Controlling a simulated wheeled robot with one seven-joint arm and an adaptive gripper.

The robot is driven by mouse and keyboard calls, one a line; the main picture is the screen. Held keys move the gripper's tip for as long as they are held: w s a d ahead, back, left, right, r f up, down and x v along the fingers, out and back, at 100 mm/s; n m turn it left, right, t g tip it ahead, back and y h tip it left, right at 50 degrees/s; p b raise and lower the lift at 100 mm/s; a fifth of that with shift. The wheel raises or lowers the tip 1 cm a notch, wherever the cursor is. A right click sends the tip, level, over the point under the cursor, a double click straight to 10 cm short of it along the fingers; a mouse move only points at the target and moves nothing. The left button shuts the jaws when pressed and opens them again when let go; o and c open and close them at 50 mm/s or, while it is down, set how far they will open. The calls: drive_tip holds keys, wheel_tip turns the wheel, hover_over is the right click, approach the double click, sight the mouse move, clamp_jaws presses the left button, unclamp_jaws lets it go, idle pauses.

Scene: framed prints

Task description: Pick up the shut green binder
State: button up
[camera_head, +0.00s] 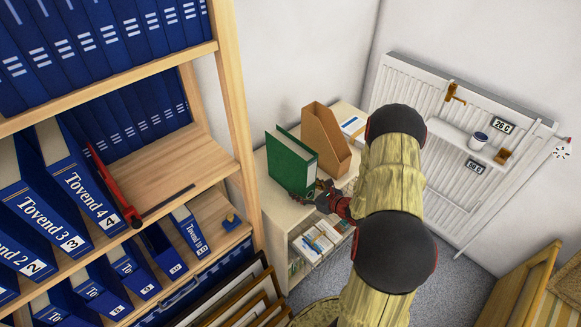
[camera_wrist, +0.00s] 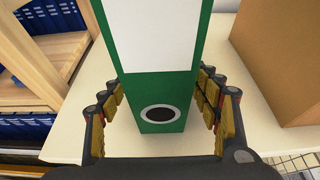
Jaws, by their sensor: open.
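The shut green binder (camera_head: 289,160) stands upright on top of a low cream cabinet (camera_head: 271,206) in the head view. In the wrist view the binder's green spine (camera_wrist: 158,88) faces me, with a white label above and a dark finger hole low down. My gripper (camera_head: 328,196) is at the binder's near lower right side in the head view. In the wrist view my gripper (camera_wrist: 162,108) is open, with one finger on each side of the spine. The right finger is close to the binder; I cannot tell whether it touches.
A brown cardboard magazine file (camera_head: 326,138) stands just right of the binder. A wooden shelf (camera_head: 240,130) with blue binders rises at the left. A white radiator (camera_head: 430,130) is on the wall at the right. Framed prints (camera_head: 235,300) lean below the shelf.

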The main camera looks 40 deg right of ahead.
drive_tip(key=shift+c, duration=0.2)
drive_tip(key=c, duration=1.5)
drive_tip(key=shift+r, duration=0.1)
clamp_jaws()
